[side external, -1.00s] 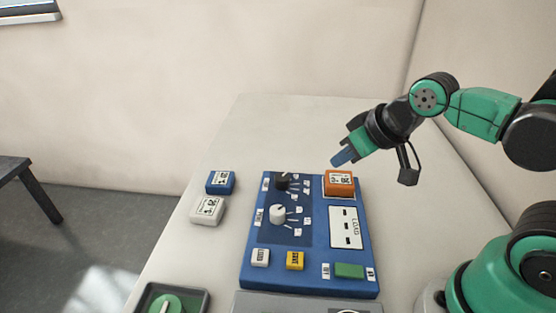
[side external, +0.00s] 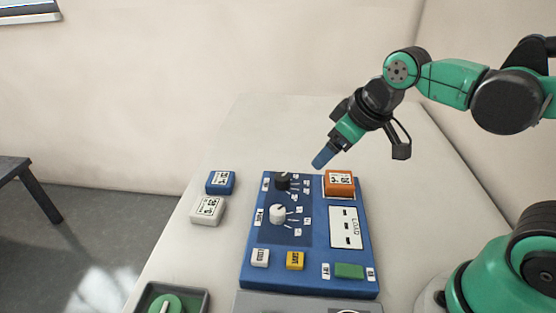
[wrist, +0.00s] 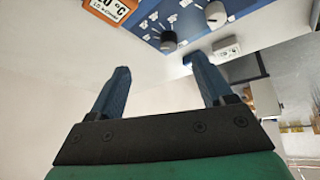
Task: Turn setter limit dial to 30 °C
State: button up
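A blue control panel (side external: 308,255) lies on the table. It carries a black knob (side external: 283,181) near its far end and a white knob (side external: 277,213) closer, each with small labels to its right. The labels are too small to read, so I cannot tell which knob is the setter limit dial. The black knob (wrist: 168,41) and the white knob (wrist: 215,14) also show in the wrist view. My gripper (side external: 322,158) hangs above the panel's far end, pointing down and left, apart from both knobs. In the wrist view my gripper (wrist: 160,66) has its fingers spread with nothing between them.
An orange block (side external: 339,181) sits at the panel's far right corner, below my gripper. A blue block (side external: 220,182) and a white block (side external: 207,210) lie left of the panel. White and yellow buttons (side external: 295,260) and a green one (side external: 349,271) are at its near end.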

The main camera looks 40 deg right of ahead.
jog(key=w+a+n+g, duration=0.1)
jog(key=w+n+g, duration=0.2)
jog(key=w+n, duration=0.3)
jog(key=n+g, duration=0.2)
jog(key=n, duration=0.3)
send_over(281, 176)
jog(key=f, duration=0.5)
jog(key=shift+s, duration=0.25)
jog(key=shift+w+f+n+g, duration=0.2)
jog(key=shift+f+n+g, duration=0.15)
jog(key=shift+f, duration=2.8)
grip_shut()
